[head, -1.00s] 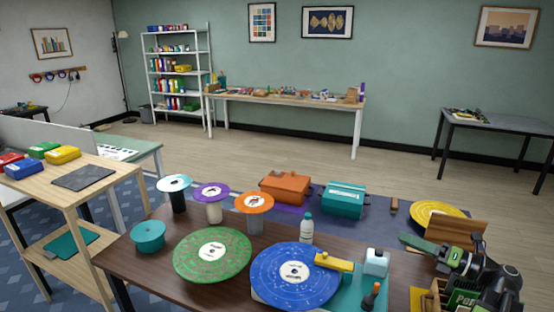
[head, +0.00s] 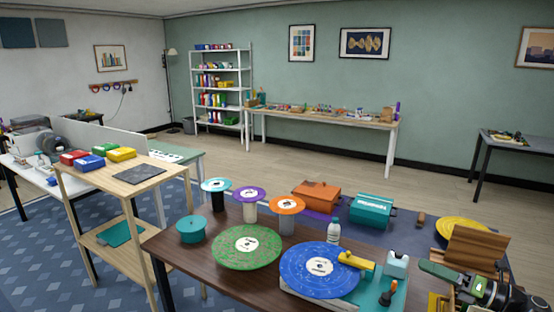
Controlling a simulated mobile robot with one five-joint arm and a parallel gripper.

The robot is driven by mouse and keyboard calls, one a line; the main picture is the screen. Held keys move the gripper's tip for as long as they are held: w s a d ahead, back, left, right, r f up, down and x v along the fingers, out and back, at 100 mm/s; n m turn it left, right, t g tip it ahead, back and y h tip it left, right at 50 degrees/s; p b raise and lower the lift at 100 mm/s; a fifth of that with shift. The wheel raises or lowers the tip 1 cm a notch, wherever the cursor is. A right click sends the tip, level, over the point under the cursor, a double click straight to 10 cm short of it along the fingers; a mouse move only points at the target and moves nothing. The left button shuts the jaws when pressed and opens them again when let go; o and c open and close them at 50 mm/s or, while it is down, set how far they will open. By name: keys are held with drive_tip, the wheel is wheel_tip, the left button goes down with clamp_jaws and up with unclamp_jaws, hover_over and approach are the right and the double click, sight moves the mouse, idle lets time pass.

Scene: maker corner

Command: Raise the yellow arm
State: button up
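The yellow arm (head: 356,260) lies low at the right edge of a blue disc (head: 318,270). The disc sits on a turntable with a pale and teal base (head: 370,290). The arm's outer end reaches over the disc's rim; I cannot tell whether it touches the disc. A black and green mechanism at the lower right seems to be my arm's end, with my gripper (head: 448,275) pointing left. It is apart from the yellow arm, to its right.
A white bottle (head: 396,265) and a dark knob with an orange part (head: 387,294) stand close to the yellow arm. A clear bottle (head: 333,233) stands behind the blue disc. A green disc (head: 247,247) lies to the left. A wooden rack (head: 477,246) stands behind my gripper.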

drive_tip(key=w+a+n+g+y+p, duration=0.1)
drive_tip(key=w+a+n+g+y, duration=0.25)
drive_tip(key=a, duration=1.25)
drive_tip(key=s+a+f+n+g+h+p, duration=0.1)
drive_tip(key=a+f+n+g+h, duration=0.3)
drive_tip(key=a, duration=0.5)
drive_tip(key=a+f+n+g+h+p, duration=0.1)
drive_tip(key=a+f+n+g, duration=0.2)
drive_tip(key=a+f, duration=0.4)
drive_tip(key=s+a+f+n+g+h, duration=0.2)
drive_tip(key=s+a+f+n+h, duration=0.15)
drive_tip(key=f+n+h, duration=0.45)
drive_tip(key=w+d+f+n+h, duration=0.1)
drive_tip(key=d+n+h, duration=0.3)
drive_tip(key=d+n, duration=0.6)
drive_tip(key=f+n, duration=0.1)
drive_tip(key=n, duration=0.5)
drive_tip(key=shift+d, duration=0.15)
